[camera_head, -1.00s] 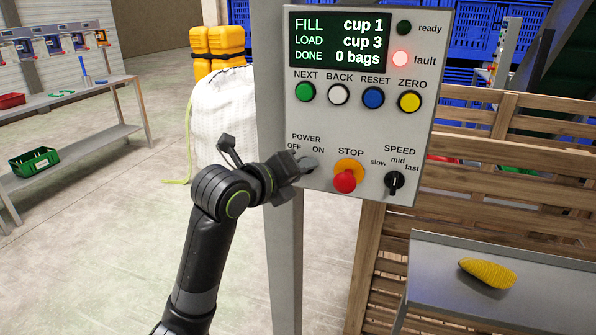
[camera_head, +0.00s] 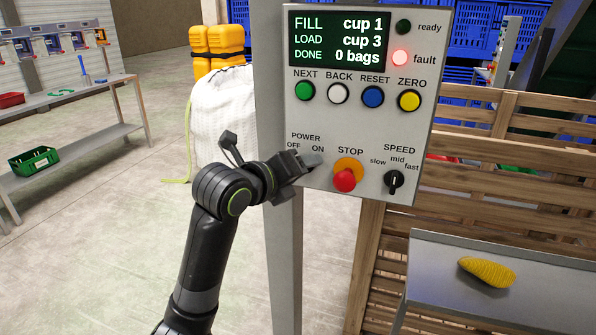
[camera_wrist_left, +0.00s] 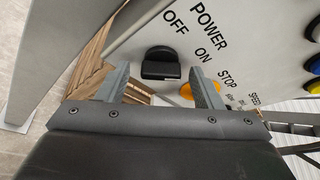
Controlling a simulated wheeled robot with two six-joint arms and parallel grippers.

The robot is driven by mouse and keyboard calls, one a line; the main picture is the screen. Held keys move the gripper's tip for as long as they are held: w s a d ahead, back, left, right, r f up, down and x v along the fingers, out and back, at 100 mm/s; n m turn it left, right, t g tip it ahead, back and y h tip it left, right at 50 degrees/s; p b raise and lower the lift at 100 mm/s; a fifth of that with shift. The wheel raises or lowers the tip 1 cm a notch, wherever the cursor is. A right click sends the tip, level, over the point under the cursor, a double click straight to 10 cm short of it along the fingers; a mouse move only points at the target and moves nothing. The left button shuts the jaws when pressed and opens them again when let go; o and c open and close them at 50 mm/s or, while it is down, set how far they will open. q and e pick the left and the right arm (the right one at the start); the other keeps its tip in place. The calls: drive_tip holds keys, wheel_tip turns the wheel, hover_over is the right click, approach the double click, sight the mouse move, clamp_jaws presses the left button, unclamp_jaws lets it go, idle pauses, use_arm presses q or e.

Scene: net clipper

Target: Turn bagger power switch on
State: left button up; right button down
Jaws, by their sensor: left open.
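The grey control panel (camera_head: 340,124) carries a POWER switch marked OFF and ON at its lower left. In the left wrist view the switch is a black knob (camera_wrist_left: 161,66), beyond and between my fingertips. Which mark it points to, and whether a finger touches it, I cannot tell. My left gripper (camera_head: 307,163) is in front of the switch and hides it in the head view. In the left wrist view the gripper (camera_wrist_left: 160,82) is open, with nothing held. My right gripper is out of view.
The red STOP button (camera_head: 345,180) is just right of my left gripper, with the SPEED knob (camera_head: 394,181) farther right. Coloured buttons sit above. The display (camera_head: 339,38) reads 0 bags, and the fault lamp (camera_head: 400,58) glows. A metal post (camera_head: 284,240) stands below the panel.

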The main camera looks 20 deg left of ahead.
use_arm(q)
drive_tip(key=b+v, duration=1.1)
drive_tip(key=v, duration=0.6)
drive_tip(key=shift+s, duration=0.2)
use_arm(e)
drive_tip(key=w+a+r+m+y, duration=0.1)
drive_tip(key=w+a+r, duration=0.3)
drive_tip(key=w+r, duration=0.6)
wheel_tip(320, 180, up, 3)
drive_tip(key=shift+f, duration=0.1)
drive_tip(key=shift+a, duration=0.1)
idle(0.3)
